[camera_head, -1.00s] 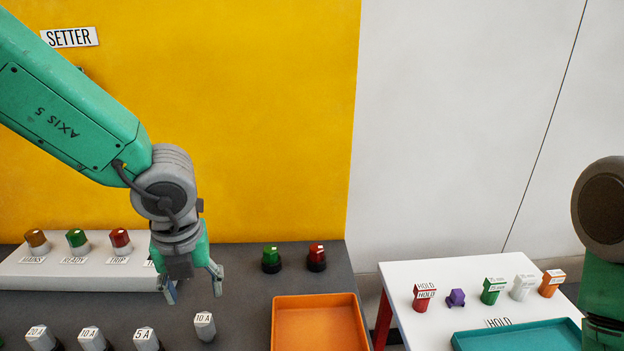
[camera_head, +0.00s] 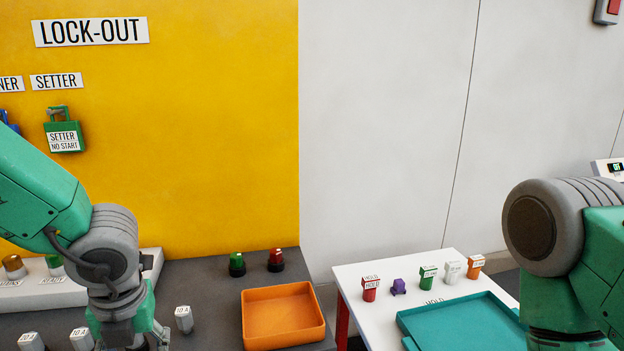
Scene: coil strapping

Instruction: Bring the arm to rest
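My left arm comes in from the left, and its green and grey wrist hangs over the dark bench. My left gripper (camera_head: 130,342) is at the bottom edge, beside a grey fuse marked 10 A (camera_head: 184,319). Its fingertips are cut off by the frame, so I cannot tell how far apart they are or whether they hold anything. My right arm shows at the right edge as a grey joint and green links in front of the white table. Its gripper is out of view.
An orange tray (camera_head: 246,325) and green (camera_head: 237,264) and red (camera_head: 275,260) lamps are on the dark bench. A teal tray (camera_head: 405,322) and several small blocks stand on the white table (camera_head: 352,281). A green padlock (camera_head: 64,135) hangs on the yellow panel (camera_head: 225,130).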

